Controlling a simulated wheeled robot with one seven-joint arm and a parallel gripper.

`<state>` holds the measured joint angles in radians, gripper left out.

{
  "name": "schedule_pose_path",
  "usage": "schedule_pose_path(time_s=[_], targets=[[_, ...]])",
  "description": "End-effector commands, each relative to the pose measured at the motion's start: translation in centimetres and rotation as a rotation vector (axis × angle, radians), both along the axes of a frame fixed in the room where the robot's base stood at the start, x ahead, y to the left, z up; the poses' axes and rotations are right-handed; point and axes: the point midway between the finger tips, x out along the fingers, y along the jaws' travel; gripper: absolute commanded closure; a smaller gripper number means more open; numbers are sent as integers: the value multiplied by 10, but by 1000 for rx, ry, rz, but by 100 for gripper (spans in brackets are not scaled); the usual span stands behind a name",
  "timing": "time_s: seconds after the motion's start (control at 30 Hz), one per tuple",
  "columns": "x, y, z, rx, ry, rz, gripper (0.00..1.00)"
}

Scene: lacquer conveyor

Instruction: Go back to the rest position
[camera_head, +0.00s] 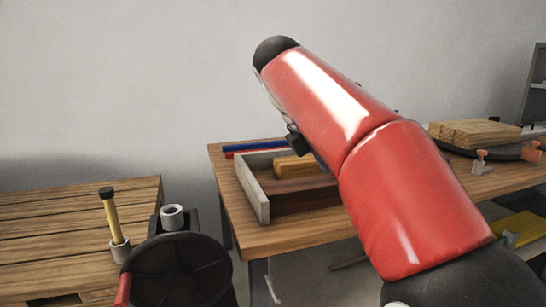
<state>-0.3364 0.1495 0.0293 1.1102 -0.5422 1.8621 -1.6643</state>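My red arm rises from the lower right and covers the middle of the view. A small dark part of my gripper (296,142) shows past the left side of the arm, above the grey open tray. The fingertips are mostly hidden behind the arm, so I cannot tell whether they are open or shut or hold anything.
A wooden table (262,238) carries the grey tray (252,190) with wooden blocks (297,165) inside. Blue and red bars (252,147) lie behind it. Wooden planks (474,132) are at right. A slatted table (60,235) stands left, beside a yellow-handled tool (111,215).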

Motion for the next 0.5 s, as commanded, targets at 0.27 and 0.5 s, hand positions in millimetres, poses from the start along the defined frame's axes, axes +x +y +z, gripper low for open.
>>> schedule_pose_path(time_s=[0.27,0.5], targets=[[-15,-13,-10,68,-89,-114,49],[-39,-27,-31,176,-205,-288,49]])
